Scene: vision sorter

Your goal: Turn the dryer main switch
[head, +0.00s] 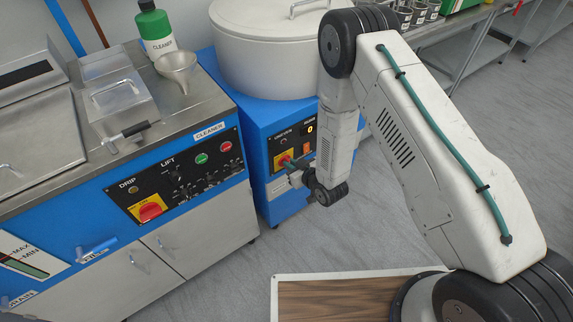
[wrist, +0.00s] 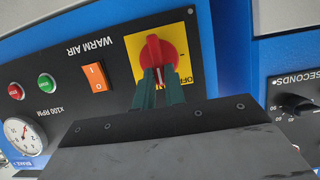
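The dryer (head: 262,118) is a blue cabinet with a large round pale lid. Its main switch, a red knob on a yellow plate (head: 281,161), is on the black front panel. In the wrist view the red knob (wrist: 160,52) shows at upper middle on its yellow plate (wrist: 186,62), with the lettering upside down. My gripper (head: 292,167) is at the panel in the head view. In the wrist view its two green fingers (wrist: 160,82) lie either side of the knob's grip bar and appear closed on it. The fingertips hide part of the knob.
Beside the knob are an orange warm-air rocker (wrist: 95,77), green and red buttons (wrist: 46,84) and a gauge (wrist: 24,137). The cleaner unit (head: 190,160) stands left, with its own red knob (head: 150,211).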

